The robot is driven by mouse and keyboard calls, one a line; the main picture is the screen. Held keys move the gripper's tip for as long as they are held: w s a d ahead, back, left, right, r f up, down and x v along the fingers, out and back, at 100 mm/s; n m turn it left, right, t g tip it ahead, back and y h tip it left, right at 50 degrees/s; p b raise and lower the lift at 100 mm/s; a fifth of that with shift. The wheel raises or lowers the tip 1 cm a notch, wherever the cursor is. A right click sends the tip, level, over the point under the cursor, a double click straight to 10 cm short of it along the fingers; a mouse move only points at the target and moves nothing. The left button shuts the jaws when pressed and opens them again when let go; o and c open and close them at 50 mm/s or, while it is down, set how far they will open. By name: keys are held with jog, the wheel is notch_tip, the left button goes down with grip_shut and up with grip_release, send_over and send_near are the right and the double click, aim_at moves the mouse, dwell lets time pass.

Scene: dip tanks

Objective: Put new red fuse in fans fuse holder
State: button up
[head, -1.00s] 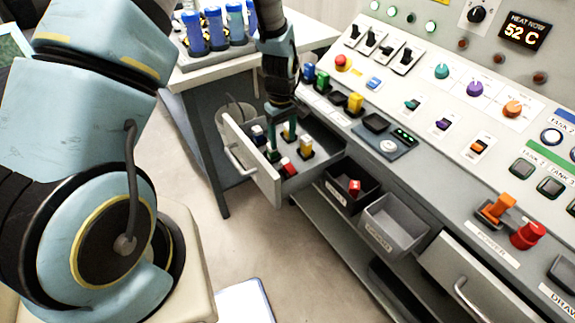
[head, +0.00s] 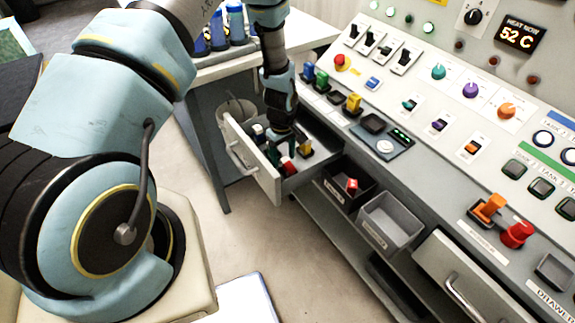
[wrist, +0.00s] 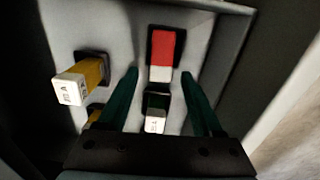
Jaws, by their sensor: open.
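The red fuse (wrist: 162,48) with a white end stands in a dark slot of the open drawer; it also shows in the head view (head: 288,167). My gripper (wrist: 162,78) is open, pointing down into the drawer. Its green fingers lie either side of the red fuse's line, tips near its white end, with nothing clamped. A dark green fuse (wrist: 155,115) with a white end sits between the fingers, nearer the palm. On the panel, an empty-looking black fuse holder (head: 337,97) sits between a green fuse (head: 321,82) and a yellow fuse (head: 353,103). Its label is unreadable.
Yellow fuses (wrist: 82,80) stand beside the left finger. The drawer's front wall (head: 248,160) and sides surround my gripper closely. A black bin (head: 335,187) holding a red piece (head: 352,186) and an empty grey bin (head: 390,222) stand right of the drawer.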

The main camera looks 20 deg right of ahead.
grip_shut()
dwell(0.4)
jog(key=shift+r, duration=0.1)
